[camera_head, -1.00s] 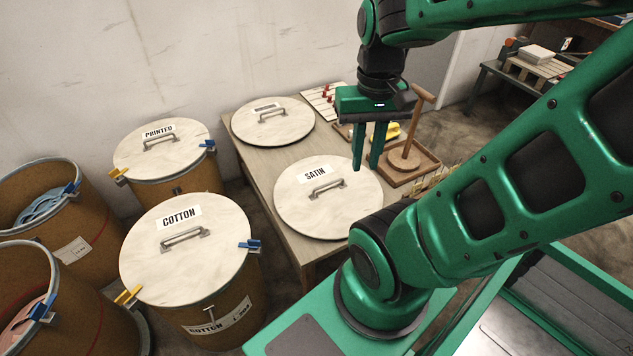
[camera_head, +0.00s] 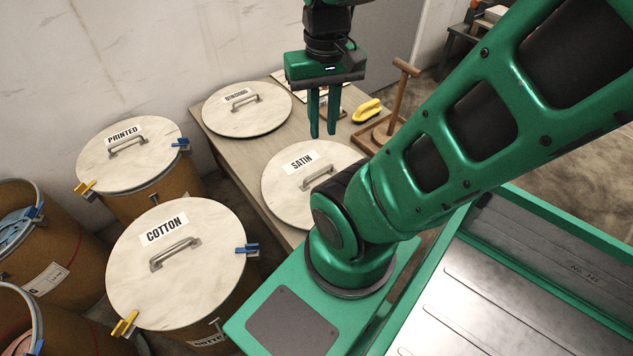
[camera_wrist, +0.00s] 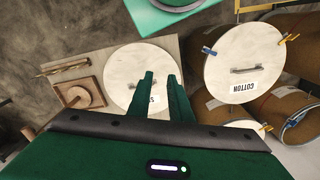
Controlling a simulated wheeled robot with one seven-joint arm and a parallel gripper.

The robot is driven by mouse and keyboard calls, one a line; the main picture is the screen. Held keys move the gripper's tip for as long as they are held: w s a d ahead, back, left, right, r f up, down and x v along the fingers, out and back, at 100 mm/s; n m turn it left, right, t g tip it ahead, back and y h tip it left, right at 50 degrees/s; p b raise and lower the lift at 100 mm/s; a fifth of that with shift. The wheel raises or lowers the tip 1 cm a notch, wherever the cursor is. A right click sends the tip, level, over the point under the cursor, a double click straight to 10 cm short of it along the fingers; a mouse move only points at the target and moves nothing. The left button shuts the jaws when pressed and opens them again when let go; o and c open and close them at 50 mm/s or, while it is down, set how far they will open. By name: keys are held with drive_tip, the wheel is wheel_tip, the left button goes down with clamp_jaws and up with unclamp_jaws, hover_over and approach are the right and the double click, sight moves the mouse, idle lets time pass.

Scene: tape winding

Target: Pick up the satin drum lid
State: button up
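The satin drum lid (camera_head: 283,197) is a round pale disc with a "SATIN" label and a metal bar handle (camera_head: 318,176). It lies flat on the wooden table, and my arm hides its right edge in the head view. My gripper (camera_head: 323,134) is open and empty, its fingers pointing down above the far side of this lid. In the wrist view the satin lid (camera_wrist: 124,68) lies beyond my gripper (camera_wrist: 161,74), whose fingers cover part of it and its label.
Another labelled lid (camera_head: 215,118) lies farther back on the table (camera_head: 223,147). A yellow-handled tool (camera_head: 367,109) and a tray with a wooden stand (camera_head: 400,85) are to the right. The cotton drum lid (camera_head: 205,275) and printed drum lid (camera_head: 100,157) cover drums at left. Open drums stand farther left.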

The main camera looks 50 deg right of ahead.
drive_tip(key=w+d+f+m, duration=0.3)
drive_tip(key=w+d+f, duration=0.1)
drive_tip(key=w+d, duration=0.15)
drive_tip(key=m+y, duration=0.2)
drive_tip(key=m, duration=0.4)
hover_over(318, 172)
drive_tip(key=s, duration=0.4)
wheel_tip(318, 172, down, 16)
drive_tip(key=d+f+m+t, duration=0.1)
drive_tip(key=f, duration=0.4)
drive_tip(key=w+d+f+m+t+y, duration=0.1)
drive_tip(key=f+m, duration=0.1)
drive_tip(key=f, duration=0.3)
drive_tip(key=w+d+f+m+t, duration=0.1)
drive_tip(key=f, duration=0.4)
drive_tip(key=shift+w+m+y, duration=0.1)
drive_tip(key=shift+m+y, duration=0.3)
drive_tip(key=shift+w+a+x, duration=0.1)
drive_tip(key=shift+a+x, duration=0.05)
drive_tip(key=shift+x, duration=1.35)
drive_tip(key=shift+w+a+x, duration=0.15)
drive_tip(key=shift+x, duration=1.4)
drive_tip(key=shift+r, duration=0.2)
drive_tip(key=shift+c, duration=0.4)
clamp_jaws()
